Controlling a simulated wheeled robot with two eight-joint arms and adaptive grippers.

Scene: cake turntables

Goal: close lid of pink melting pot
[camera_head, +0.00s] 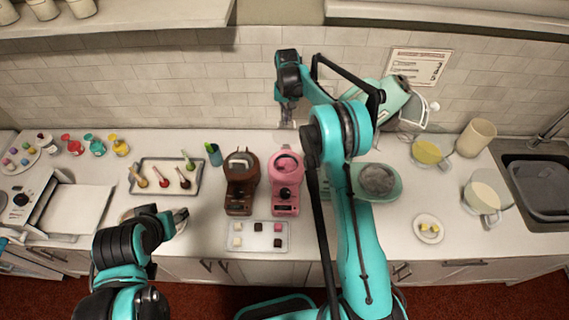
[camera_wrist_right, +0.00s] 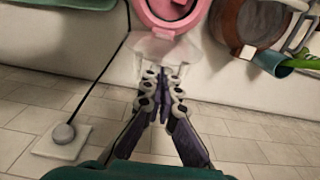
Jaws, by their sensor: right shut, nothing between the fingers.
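The pink melting pot (camera_head: 286,200) stands on the counter, right of a brown pot (camera_head: 240,203). In the right wrist view the pink pot (camera_wrist_right: 148,17) is at the top, with a clear, see-through lid (camera_wrist_right: 165,48) standing out from its wall side, so the lid looks open. My right gripper (camera_head: 287,122) is behind the pink pot, near the wall, pointing down. In the wrist view its fingertips (camera_wrist_right: 163,75) are shut and empty, right at the lid's edge; I cannot tell if they touch. My left gripper (camera_head: 181,216) is low over the counter at the left; its finger gap is unclear.
A tray of spoons (camera_head: 167,176) and a green cup (camera_head: 213,155) stand left of the pots. A candy tray (camera_head: 257,245) lies in front. A teal bowl (camera_head: 385,192) is to the right, partly behind my right arm. The tiled wall (camera_head: 180,98) is close behind.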

